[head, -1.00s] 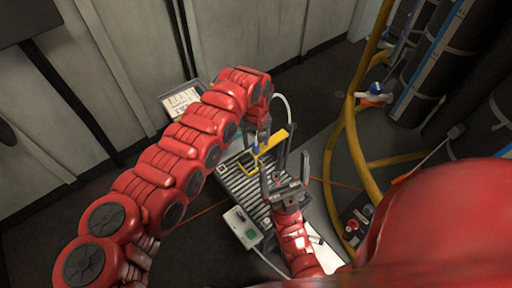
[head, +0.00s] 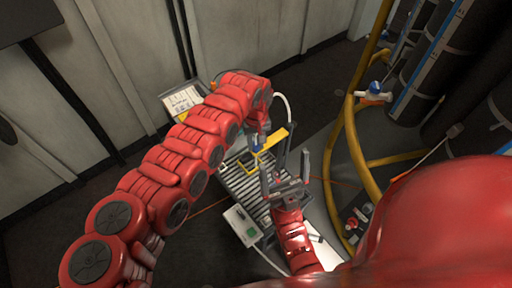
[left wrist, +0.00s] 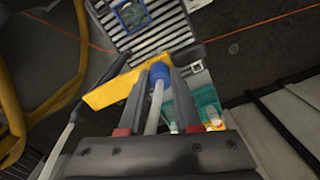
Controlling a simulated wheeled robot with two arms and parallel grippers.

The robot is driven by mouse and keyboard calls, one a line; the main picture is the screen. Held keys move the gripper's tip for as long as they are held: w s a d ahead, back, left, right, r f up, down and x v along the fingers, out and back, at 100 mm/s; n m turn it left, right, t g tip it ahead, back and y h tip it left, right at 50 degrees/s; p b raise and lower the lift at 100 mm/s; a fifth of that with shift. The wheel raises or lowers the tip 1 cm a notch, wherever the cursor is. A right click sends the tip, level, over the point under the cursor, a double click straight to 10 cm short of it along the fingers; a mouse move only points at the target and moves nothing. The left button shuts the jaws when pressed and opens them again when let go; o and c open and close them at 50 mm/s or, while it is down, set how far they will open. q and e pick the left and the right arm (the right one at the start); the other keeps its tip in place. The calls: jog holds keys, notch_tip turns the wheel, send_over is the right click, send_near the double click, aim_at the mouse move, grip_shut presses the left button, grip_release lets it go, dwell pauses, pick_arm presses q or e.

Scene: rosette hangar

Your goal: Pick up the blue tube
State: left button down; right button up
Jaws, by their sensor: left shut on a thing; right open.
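The blue tube (left wrist: 157,84), with a blue cap and a pale translucent body, is between the two fingers of my left gripper (left wrist: 159,72) in the left wrist view. The gripper is shut on it. In the head view the tube's blue part (head: 255,145) shows small below my left gripper (head: 260,142), over the slatted bench. The tube's far end is hard to make out. My right gripper (head: 285,182) is open and empty, fingers pointing up, close in front of the left one.
A yellow piece (left wrist: 112,92) lies beside the tube, over a slatted grey surface (left wrist: 150,35). A teal tray (left wrist: 207,100) with small vials is on the other side. A control box with a green button (head: 243,225) sits at the bench's near edge. Yellow hoses (head: 352,140) run at right.

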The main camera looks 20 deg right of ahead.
pick_arm(q)
jog(key=shift+w+r+b, duration=0.1)
jog(key=shift+r+b, duration=0.2)
jog(key=shift+r, duration=0.2)
notch_tip(320, 180, up, 30)
jog(key=p, duration=0.4)
jog(key=shift+f, duration=0.15)
dwell(1.5)
